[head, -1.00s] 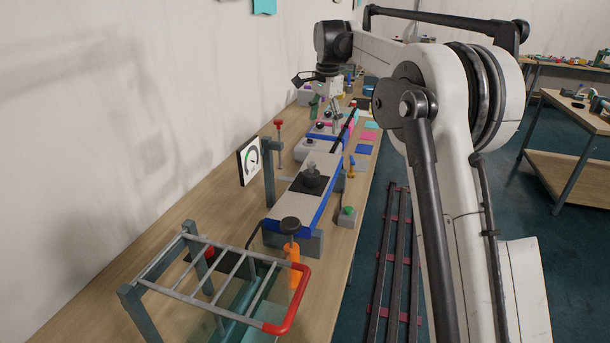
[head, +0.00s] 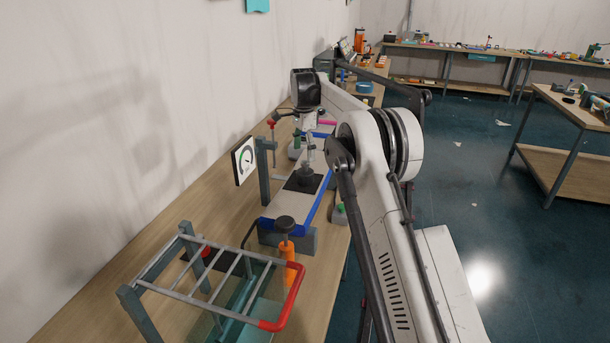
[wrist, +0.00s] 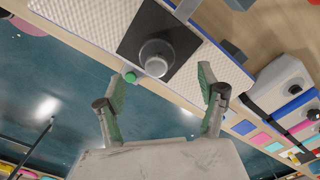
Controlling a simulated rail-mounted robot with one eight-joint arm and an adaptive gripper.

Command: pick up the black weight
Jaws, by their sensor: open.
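The black weight (head: 306,174) is a dark stepped cylinder with a knob on top. It stands upright on a black square pad (head: 298,184) on a long pale board with blue edges (head: 279,207). In the wrist view the weight (wrist: 157,58) shows from above as a grey round knob, ahead of the fingers and between their lines. My gripper (head: 309,150) hangs just above the weight in the head view. In the wrist view my gripper (wrist: 164,92) has its two green-padded fingers spread wide with nothing between them. I cannot tell if it touches the weight.
A dial gauge (head: 244,160) on a post stands left of the board. A green button box (head: 340,212) sits to the right.

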